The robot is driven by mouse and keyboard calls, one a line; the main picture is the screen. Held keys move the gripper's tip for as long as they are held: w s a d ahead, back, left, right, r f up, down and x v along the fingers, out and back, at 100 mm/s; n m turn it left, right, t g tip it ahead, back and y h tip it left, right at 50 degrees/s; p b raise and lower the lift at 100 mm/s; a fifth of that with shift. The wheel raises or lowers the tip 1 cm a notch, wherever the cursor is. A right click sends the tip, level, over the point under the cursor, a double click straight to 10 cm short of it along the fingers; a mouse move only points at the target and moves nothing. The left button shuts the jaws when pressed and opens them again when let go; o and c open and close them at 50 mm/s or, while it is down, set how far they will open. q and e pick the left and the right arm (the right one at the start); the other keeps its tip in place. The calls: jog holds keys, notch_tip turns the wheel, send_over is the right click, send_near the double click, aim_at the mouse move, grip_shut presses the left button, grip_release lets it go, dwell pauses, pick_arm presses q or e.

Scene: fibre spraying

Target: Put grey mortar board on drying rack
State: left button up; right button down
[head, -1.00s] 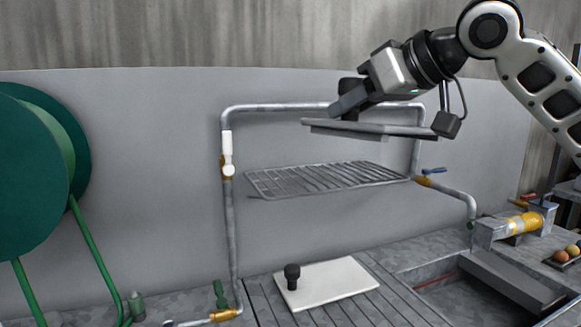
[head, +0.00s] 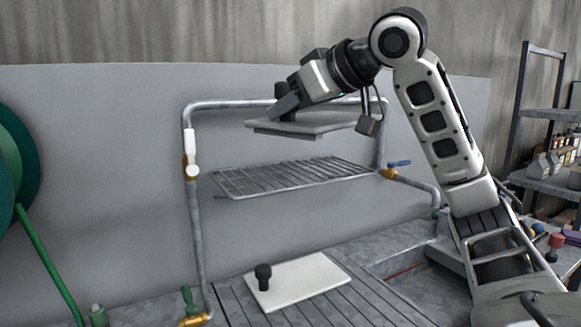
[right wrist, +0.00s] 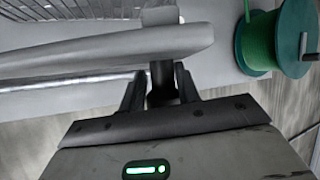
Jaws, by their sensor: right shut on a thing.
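The grey mortar board (head: 310,124) is a flat plate held level above the drying rack in the head view. It also shows in the right wrist view (right wrist: 100,50). My right gripper (head: 284,103) is shut on the board's dark handle, which stands between the fingers in the right wrist view (right wrist: 163,85). The drying rack (head: 290,177) is a wire shelf within a grey pipe frame, empty, with a clear gap below the board. My left gripper is not in view.
A white board with a black knob (head: 300,281) lies on the slatted bench below the rack. The pipe frame (head: 195,230) has valves on both sides. A green hose reel (head: 14,155) stands at the left. Shelves with bottles (head: 555,160) stand at the right.

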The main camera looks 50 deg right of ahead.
jog(key=w+d+f, duration=0.2)
jog(key=w+d, duration=0.1)
jog(key=shift+w+d+f, duration=0.15)
jog(key=shift+w+d, duration=0.05)
jog(key=shift+w, duration=0.05)
jog(key=w+d+f, duration=0.1)
jog(key=w+d+f+b, duration=0.1)
jog(key=f, duration=0.1)
jog(key=w+d+f, duration=0.1)
jog(key=f, duration=0.1)
jog(key=shift+w+d+f, duration=0.1)
jog(key=shift+w+d, duration=0.1)
jog(key=shift+w, duration=0.1)
jog(key=shift+w+d+f+b, duration=0.1)
jog(key=shift+w+f+b, duration=0.05)
jog(key=shift+f+b, duration=0.15)
jog(key=f, duration=0.1)
jog(key=f+b, duration=0.1)
jog(key=shift+w+d+f, duration=0.15)
jog(key=shift+w+f, duration=0.05)
jog(key=shift+f, duration=0.5)
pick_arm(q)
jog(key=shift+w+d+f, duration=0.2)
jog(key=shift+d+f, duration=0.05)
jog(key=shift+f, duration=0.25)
pick_arm(e)
jog(key=c, duration=1)
grip_release()
